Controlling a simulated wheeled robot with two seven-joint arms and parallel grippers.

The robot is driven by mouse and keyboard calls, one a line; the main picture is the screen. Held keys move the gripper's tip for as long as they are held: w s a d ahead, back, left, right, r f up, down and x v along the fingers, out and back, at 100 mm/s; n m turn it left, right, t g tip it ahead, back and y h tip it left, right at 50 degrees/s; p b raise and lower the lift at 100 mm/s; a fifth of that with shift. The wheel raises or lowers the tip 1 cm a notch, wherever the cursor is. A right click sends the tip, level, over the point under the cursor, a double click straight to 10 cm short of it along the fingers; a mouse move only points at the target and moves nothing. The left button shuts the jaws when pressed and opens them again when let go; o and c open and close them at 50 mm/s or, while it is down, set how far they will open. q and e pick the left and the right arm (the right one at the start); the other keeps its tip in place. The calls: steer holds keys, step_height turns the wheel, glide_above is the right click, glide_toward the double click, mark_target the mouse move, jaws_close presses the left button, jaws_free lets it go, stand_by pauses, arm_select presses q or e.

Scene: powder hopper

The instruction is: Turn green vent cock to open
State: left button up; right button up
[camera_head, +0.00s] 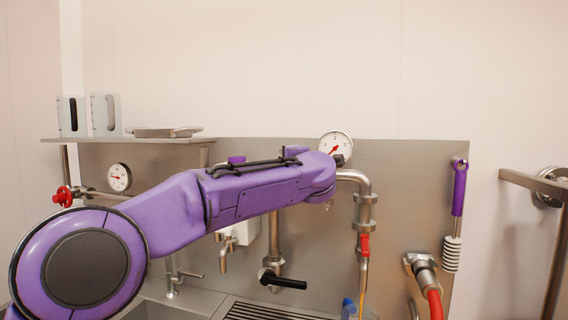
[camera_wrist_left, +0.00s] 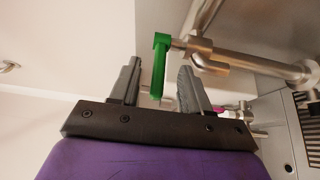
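The green vent cock handle (camera_wrist_left: 159,68) shows in the left wrist view, joined at its top end to a metal pipe fitting (camera_wrist_left: 200,57). My left gripper (camera_wrist_left: 160,72) is open, with one finger on each side of the handle. A gap shows on the left finger's side; the right finger is close, and I cannot tell whether it touches. In the head view my purple left arm crosses the middle, and the gripper and green cock do not show there. My right gripper is in neither view.
A steel panel behind carries a round gauge (camera_head: 335,146), a pipe with a red lever (camera_head: 364,245) and a black-handled valve (camera_head: 283,282). A red handwheel (camera_head: 63,196) and second gauge (camera_head: 119,177) are at left. A purple-handled brush (camera_head: 459,190) hangs at right.

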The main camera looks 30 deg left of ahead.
arm_select(q)
steer(key=shift+s+a, duration=0.15)
steer(key=s+d+b, duration=0.2)
steer(key=s+b, duration=0.5)
steer(key=s, duration=0.1)
steer(key=shift+s, duration=0.4)
stand_by(0.8)
